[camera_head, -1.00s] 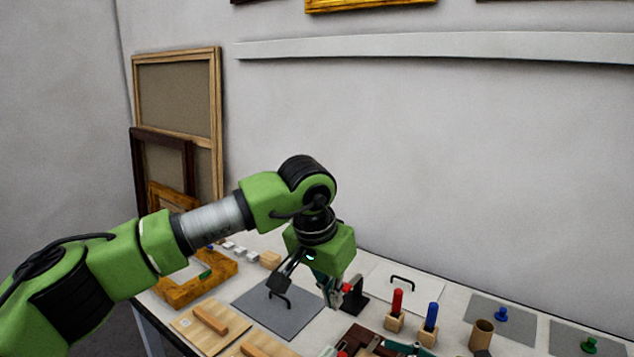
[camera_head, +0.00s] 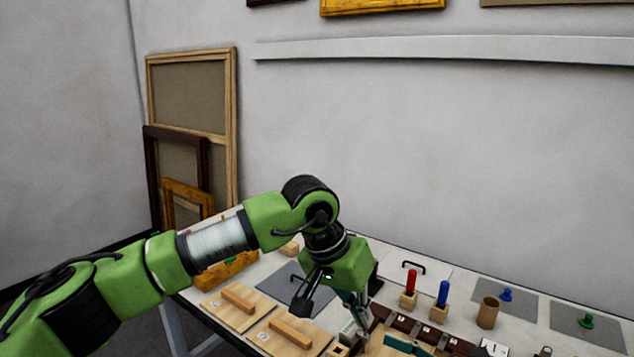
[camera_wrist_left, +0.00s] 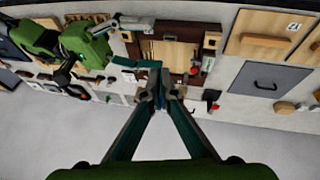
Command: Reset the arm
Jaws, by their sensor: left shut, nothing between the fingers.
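My left arm comes in from the left in the head view. Its gripper (camera_head: 356,318) points down over the worktable (camera_head: 262,262), near a wooden board at the bottom edge. In the left wrist view the two teal fingers (camera_wrist_left: 163,84) meet at their tips with nothing between them, so the gripper is shut and empty. My right arm shows green at the left of the left wrist view, with its teal gripper (camera_wrist_left: 136,63) by a wooden panel (camera_wrist_left: 172,52). Part of this gripper shows at the bottom of the head view. Its jaw state is unclear.
A red-handled tool (camera_head: 411,282) and a blue-handled tool (camera_head: 443,294) stand in wooden blocks. A brown cup (camera_head: 488,312) stands to their right. Wooden boards with handles (camera_head: 238,298) lie at the table's front left. Frames (camera_head: 190,95) lean at the wall.

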